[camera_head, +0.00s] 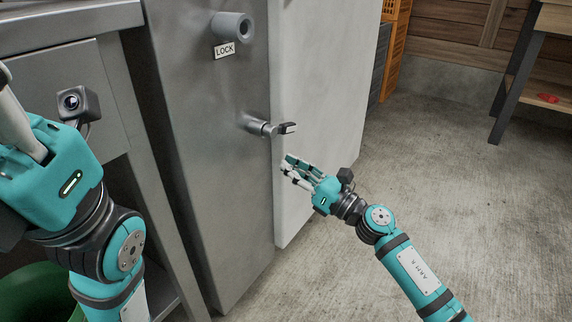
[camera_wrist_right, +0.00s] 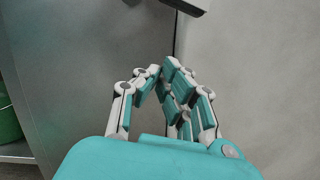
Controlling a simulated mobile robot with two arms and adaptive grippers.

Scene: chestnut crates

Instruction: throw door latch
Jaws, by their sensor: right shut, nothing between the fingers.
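A grey metal door (camera_head: 190,150) stands in the middle of the head view, beside a pale panel (camera_head: 315,110). A latch (camera_head: 262,127) sticks out from the door, with a dark-tipped handle (camera_head: 288,128) reaching over the panel edge. Part of the handle shows at the top of the right wrist view (camera_wrist_right: 188,6). My right gripper (camera_head: 286,166) is shut and empty, just below the latch and apart from it. It also shows in the right wrist view (camera_wrist_right: 168,72).
A metal counter (camera_head: 60,25) is at the left, with a green bin (camera_head: 35,292) below. Orange crates (camera_head: 395,50) and a wooden table stand behind. The concrete floor at right is clear.

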